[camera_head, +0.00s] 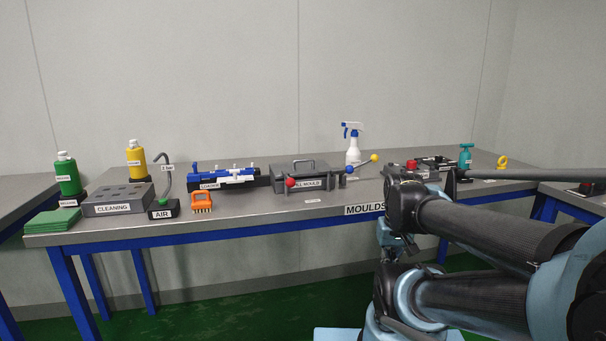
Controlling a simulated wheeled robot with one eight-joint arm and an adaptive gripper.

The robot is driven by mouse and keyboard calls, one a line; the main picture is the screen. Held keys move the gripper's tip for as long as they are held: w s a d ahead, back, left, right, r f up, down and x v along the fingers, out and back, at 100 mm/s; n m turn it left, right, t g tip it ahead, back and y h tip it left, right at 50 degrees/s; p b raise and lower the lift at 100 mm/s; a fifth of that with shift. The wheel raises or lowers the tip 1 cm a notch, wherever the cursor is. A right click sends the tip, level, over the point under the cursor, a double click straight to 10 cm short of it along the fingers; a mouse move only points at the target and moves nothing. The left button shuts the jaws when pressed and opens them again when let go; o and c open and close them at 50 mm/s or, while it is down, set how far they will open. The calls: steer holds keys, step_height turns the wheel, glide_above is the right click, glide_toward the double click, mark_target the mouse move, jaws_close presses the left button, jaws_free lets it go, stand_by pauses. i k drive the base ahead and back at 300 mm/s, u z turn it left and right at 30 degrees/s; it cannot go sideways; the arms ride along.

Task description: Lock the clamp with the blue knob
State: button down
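The mould (303,183), a dark grey block with a handle on top and a label ending in "MOULD", sits mid-table. A red ball knob (291,183) is at its front left. A yellow ball knob (374,158) ends a lever slanting up to the right from its right side. My arm fills the lower right; no gripper fingers can be made out.
Left of the mould are the blue and white loader (222,178), orange brush (201,202), air nozzle stand (164,209) and cleaning block (117,200). To the right is a dark device with a red knob (411,164). The front strip (260,216) of the table is clear.

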mark_target(350, 169)
steer(key=u, duration=1.1)
steer(key=k, duration=1.45)
steer(key=z, duration=0.5)
steer(key=i, duration=1)
